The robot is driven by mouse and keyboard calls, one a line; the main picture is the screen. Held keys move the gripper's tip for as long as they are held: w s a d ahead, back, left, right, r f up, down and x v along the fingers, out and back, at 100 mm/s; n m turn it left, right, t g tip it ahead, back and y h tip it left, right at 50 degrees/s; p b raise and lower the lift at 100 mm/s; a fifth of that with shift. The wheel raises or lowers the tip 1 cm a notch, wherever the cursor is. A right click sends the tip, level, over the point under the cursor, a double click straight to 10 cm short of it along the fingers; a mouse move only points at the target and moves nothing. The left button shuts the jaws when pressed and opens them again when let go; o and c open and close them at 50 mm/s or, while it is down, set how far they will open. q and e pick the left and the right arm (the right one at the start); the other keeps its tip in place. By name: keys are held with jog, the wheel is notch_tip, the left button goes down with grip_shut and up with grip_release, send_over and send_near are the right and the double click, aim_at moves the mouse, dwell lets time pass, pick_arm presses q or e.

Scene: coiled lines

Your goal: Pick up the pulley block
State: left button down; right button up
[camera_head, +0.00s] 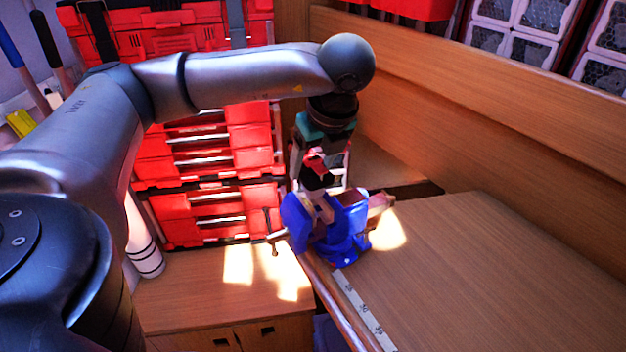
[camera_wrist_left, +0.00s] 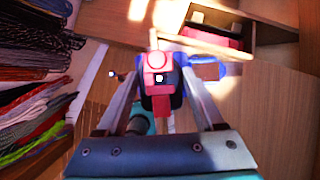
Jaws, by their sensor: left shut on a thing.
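My left gripper (camera_head: 318,190) points down over the edge of the wooden bench, just above a blue vise (camera_head: 342,245). In the left wrist view, the fingers of this gripper (camera_wrist_left: 163,78) reach forward on both sides of a red and dark block with a pale round spot, which looks like the pulley block (camera_wrist_left: 157,62). The gripper is shut on it. In the head view, red and black parts of the block (camera_head: 315,163) show between the fingers. Its lower part is hard to separate from the vise behind it. My right gripper is not in view.
The wooden bench top (camera_head: 490,270) is mostly clear, with a pale ruler strip (camera_head: 365,312) along its edge. A lower wooden cabinet (camera_head: 200,300) stands to the left. Red storage boxes (camera_head: 215,205) are stacked behind. Coiled lines (camera_wrist_left: 35,90) hang at the left in the wrist view.

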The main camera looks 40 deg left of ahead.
aim_at(314, 160)
pick_arm(q)
notch_tip(314, 160, up, 8)
jog(key=shift+w, duration=0.1)
notch_tip(314, 160, up, 8)
jog(key=p, duration=0.4)
jog(key=shift+f, duration=0.25)
